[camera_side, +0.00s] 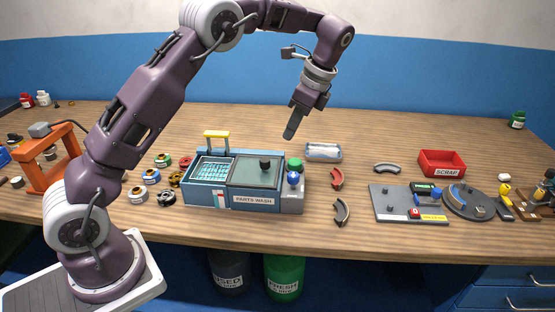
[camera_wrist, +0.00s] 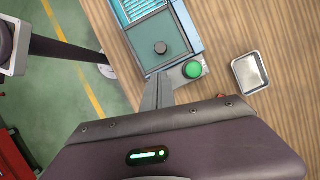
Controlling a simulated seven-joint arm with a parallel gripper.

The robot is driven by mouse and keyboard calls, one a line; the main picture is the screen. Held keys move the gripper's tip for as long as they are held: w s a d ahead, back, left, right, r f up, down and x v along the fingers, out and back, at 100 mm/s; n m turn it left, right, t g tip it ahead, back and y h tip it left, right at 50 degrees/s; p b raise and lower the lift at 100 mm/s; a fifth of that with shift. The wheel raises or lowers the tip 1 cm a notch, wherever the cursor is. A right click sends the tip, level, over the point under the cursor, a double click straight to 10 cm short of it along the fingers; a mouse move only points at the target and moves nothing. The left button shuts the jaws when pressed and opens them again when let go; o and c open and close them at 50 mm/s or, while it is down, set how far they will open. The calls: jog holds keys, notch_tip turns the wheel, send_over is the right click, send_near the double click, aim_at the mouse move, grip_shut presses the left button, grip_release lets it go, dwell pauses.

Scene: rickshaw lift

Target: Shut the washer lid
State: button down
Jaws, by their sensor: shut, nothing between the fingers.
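The parts washer (camera_side: 217,197) is a blue box labelled PARTS WASH at the middle of the bench. The left part is uncovered and shows a light-blue mesh basket (camera_side: 208,170) with a yellow handle (camera_side: 216,134). My gripper (camera_side: 289,134) is shut and empty, above and slightly right of the washer, apart from it.
Green and blue knobs (camera_side: 294,164) stand at the washer's right end. Several coloured rings (camera_side: 151,177) lie left. A red SCRAP bin (camera_side: 442,162) is farther right.

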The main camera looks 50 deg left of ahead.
jog(key=f, duration=0.1)
send_near(270, 173)
jog(key=x, duration=0.4)
jog(key=shift+w+f, duration=0.1)
jog(key=shift+f, duration=0.25)
